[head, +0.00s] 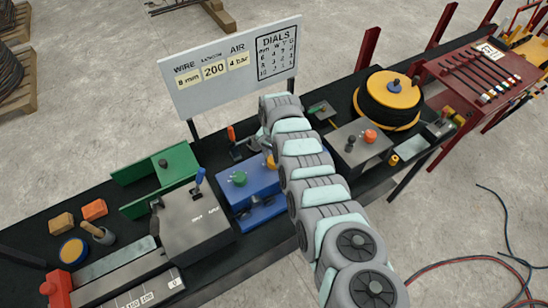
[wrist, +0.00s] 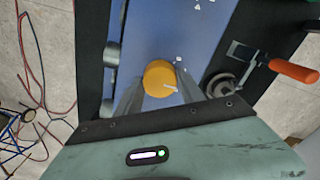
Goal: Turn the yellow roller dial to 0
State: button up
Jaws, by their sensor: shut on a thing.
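The yellow roller dial (wrist: 158,78) is a round yellow knob on the blue machine (wrist: 180,30), with a pale pointer mark on its face. In the wrist view my gripper (wrist: 157,88) has one finger on each side of the dial and is shut on it. The pointer mark points to the lower right in that view. Small white marks on the blue face lie around the dial, too small to read. In the head view the blue machine (head: 246,185) shows its green dial (head: 239,178), and my arm mostly hides the yellow dial (head: 271,161).
A crank with an orange handle (wrist: 294,71) is close at the right in the wrist view. A sign board (head: 235,65) stands behind the bench. A grey box with a blue-handled lever (head: 198,177) is left of the blue machine; a grey box with an orange knob (head: 370,136) is right.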

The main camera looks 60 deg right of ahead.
jog(key=shift+n, duration=0.4)
jog(key=shift+c, duration=0.4)
jog(key=shift+a+n, duration=0.1)
jog(key=shift+n, duration=0.5)
jog(key=n, duration=0.3)
jog(key=shift+f, duration=0.1)
jog(key=n+b, duration=0.2)
jog(key=n, duration=0.1)
jog(key=shift+n+b, duration=1.15)
jog(key=shift+n, duration=0.75)
jog(key=o, duration=1.4)
jog(key=shift+c, duration=0.2)
